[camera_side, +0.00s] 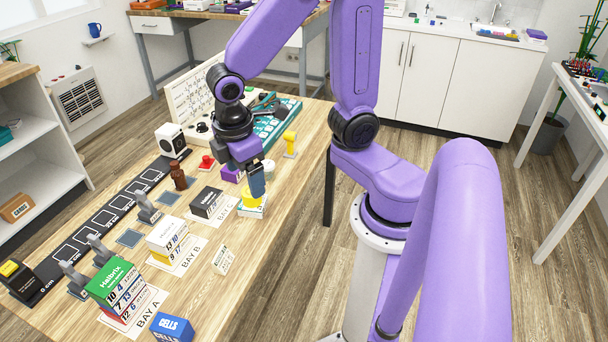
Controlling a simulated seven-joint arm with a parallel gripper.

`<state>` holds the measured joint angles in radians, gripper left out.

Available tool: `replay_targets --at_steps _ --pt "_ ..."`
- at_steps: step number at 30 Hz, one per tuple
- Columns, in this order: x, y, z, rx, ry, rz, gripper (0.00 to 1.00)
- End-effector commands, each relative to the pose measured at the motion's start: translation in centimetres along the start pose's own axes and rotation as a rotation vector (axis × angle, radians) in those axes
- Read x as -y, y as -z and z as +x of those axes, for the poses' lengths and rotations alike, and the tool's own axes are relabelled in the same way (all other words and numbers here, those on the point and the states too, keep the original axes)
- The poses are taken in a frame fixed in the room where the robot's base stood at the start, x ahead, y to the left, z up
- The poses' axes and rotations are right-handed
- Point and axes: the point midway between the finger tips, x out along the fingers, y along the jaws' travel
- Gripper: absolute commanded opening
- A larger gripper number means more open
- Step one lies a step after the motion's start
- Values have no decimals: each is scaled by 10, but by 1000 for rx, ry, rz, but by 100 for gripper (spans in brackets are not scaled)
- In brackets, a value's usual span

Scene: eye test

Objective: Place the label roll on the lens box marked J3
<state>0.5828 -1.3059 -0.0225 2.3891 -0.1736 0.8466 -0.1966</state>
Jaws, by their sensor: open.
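My gripper (256,183) points down over the right part of the wooden table, with its blue-grey fingers close above or beside a yellow object (250,199). That object sits on a white and teal box (251,211); I cannot tell if the fingers touch it. A cream round piece (269,165) stands just behind the gripper. I cannot tell for sure which thing is the label roll. Boxes stand on printed sheets: a dark box (207,202), a white and yellow box (168,238) and a green-topped stack (119,285). No J3 mark is readable.
A black strip with outlined squares (92,229) runs along the left of the table (240,265). A brown bottle (179,176), a red button (206,162), a yellow stand (290,142) and a blue box (172,328) stand around.

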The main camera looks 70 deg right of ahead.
Motion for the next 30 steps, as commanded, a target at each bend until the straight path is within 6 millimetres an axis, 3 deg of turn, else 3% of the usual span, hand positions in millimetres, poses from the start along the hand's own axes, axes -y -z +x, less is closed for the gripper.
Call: replay_targets --at_steps 9,15,30 --pt "71 -37 -25 -98 56 -35 85" --pt "100 -57 -33 -129 92 -51 85" --pt "108 -63 -34 -134 103 -56 85"
